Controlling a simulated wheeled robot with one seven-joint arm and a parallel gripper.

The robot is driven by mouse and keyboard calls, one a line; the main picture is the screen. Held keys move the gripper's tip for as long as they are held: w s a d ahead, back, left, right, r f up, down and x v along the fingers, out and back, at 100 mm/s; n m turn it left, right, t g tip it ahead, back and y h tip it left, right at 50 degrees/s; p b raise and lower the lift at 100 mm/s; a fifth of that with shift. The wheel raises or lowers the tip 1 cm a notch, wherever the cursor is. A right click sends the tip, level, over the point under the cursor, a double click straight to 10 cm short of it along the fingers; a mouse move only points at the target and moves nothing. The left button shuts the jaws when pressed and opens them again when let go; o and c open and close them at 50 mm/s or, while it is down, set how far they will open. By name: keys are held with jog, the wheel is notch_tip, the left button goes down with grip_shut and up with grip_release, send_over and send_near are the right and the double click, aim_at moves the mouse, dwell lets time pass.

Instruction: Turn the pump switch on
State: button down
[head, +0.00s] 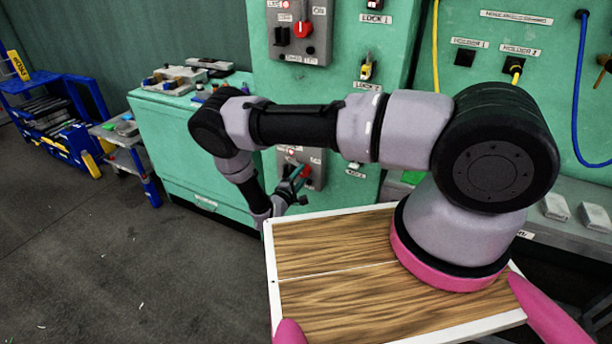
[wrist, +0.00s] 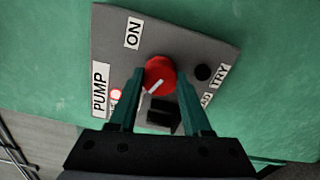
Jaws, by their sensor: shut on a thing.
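The pump switch is a round red knob (wrist: 160,75) on a grey panel (wrist: 200,42) in the wrist view. Its white pointer line slants toward the lower left. The "ON" label (wrist: 133,33) is up and left of the knob, and the "PUMP" label (wrist: 101,88) is at the panel's left edge. My gripper (wrist: 160,82) has one finger on each side of the knob and is shut on it. In the head view my gripper (head: 297,178) is at the lower panel (head: 318,160), which my arm partly hides; a bit of red shows there.
A black switch (wrist: 160,115) and a black button (wrist: 203,72) are close to the knob. In the head view, another panel with a red knob (head: 303,29) is above. A green cabinet (head: 170,125) with tools stands left, and a blue cart (head: 50,105) farther left.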

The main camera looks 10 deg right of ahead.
jog(key=m, duration=0.6)
jog(key=shift+f, duration=0.1)
jog(key=m, duration=0.6)
jog(key=shift+m, duration=0.4)
jog(key=shift+c, duration=1.7)
grip_release()
jog(key=shift+a, duration=0.1)
jog(key=v, duration=1)
jog(key=shift+s+a, duration=0.15)
jog(key=shift+s, duration=0.2)
